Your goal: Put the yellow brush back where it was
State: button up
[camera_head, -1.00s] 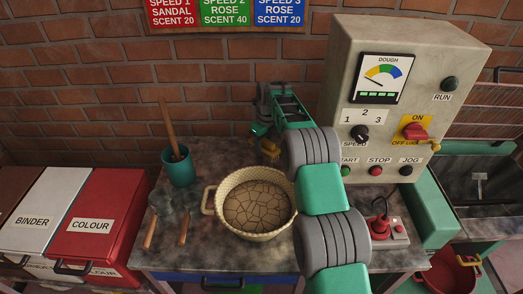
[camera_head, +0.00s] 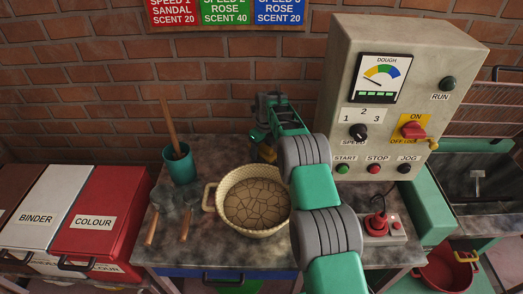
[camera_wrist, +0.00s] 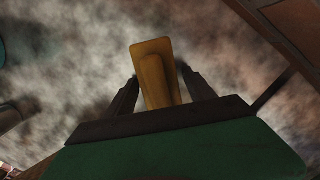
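The yellow brush (camera_wrist: 158,78) is in the middle of the wrist view, between the two dark fingers of my gripper (camera_wrist: 158,82). Its wide end lies beyond the fingertips and its narrower part runs back toward the palm. I cannot tell whether both fingers press on it. In the head view my gripper (camera_head: 262,138) points down over the back of the table (camera_head: 220,150), behind the basket. A small part of the brush (camera_head: 267,152) shows below it, mostly hidden by my arm. Whether the brush touches the table is unclear.
A basket of cracked dough (camera_head: 209,200) stands in front of my gripper. A teal cup (camera_head: 180,170) with a wooden stick and two wooden-handled tools (camera_head: 186,225) are to the left.

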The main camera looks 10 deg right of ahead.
aim_at(264, 145)
jog(key=shift+n, duration=0.3)
jog(key=r, duration=0.4)
jog(key=s+r, duration=0.1)
jog(key=r, duration=0.8)
jog(key=shift+s+d+r+b, duration=0.2)
jog(key=shift+s+d+b, duration=0.1)
jog(key=shift+d, duration=0.05)
jog(key=s+a+r+n, duration=0.1)
jog(key=s+r+n, duration=0.9)
jog(key=s+r, duration=0.1)
jog(key=s+f+n, duration=0.1)
jog(key=s+n, duration=0.5)
jog(key=s, duration=0.3)
jog(key=s+f+n+t, duration=0.1)
jog(key=s+n, duration=0.5)
jog(key=s, duration=0.3)
jog(key=s+f+n+t, duration=0.1)
jog(key=s+f+n, duration=0.1)
jog(key=s+n, duration=0.5)
jog(key=shift+s+d+f+h, duration=0.15)
jog(key=shift+s+h, duration=0.25)
jog(key=shift+s, duration=0.65)
